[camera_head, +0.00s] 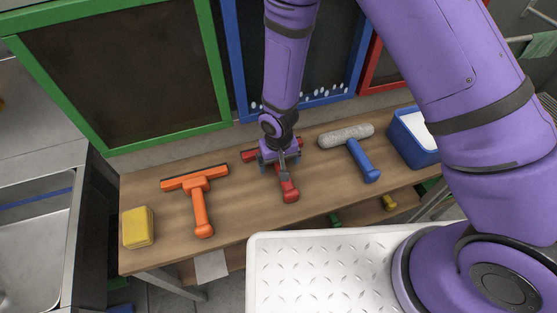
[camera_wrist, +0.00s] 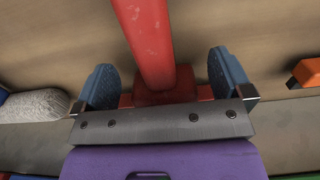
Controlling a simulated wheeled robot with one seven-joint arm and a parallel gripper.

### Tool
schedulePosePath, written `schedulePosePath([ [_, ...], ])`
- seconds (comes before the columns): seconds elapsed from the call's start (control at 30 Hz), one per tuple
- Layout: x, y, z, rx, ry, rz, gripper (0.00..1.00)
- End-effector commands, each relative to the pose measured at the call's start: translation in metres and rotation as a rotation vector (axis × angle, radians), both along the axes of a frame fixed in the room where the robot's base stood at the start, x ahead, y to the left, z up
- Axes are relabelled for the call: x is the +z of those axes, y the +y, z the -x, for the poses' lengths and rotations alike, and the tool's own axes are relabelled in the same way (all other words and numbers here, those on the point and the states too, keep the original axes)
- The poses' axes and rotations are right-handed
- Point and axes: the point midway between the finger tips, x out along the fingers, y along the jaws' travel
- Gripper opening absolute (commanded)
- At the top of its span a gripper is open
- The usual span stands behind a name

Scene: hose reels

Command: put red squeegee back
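The red squeegee (camera_head: 288,190) lies on the wooden bench, its handle pointing toward the bench's front edge. My gripper (camera_head: 279,158) is over its head and hides the middle of it; red ends show on both sides. In the wrist view, the squeegee's red handle (camera_wrist: 150,40) and neck block lie between the two blue fingertips of my gripper (camera_wrist: 164,82). The fingers are wide apart, with a gap on each side of the block. Whether they touch the head bar is hidden.
On the wooden bench (camera_head: 250,215), an orange squeegee (camera_head: 199,200) and a yellow sponge (camera_head: 138,228) lie left. A grey roller with blue handle (camera_head: 364,165) and a blue bin (camera_head: 405,150) are right. Green (camera_head: 215,60) and blue (camera_head: 235,60) frames stand behind.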

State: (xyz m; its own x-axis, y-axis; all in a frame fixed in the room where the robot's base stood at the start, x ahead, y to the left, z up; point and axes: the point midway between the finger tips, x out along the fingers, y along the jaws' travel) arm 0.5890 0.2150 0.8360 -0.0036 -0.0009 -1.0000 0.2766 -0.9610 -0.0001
Motion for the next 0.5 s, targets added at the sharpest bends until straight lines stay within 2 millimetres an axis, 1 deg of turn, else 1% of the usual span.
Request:
schedulePosePath([
  [0.17,0.001,0.0,0.0,0.0,0.0,0.0,0.98],
  [0.27,0.005,0.0,0.0,0.0,-0.001,0.0,0.98],
  [0.37,0.014,0.0,-0.001,-0.001,-0.002,-0.002,0.98],
  [0.5,0.036,0.0,-0.001,-0.001,-0.003,-0.002,0.98],
])
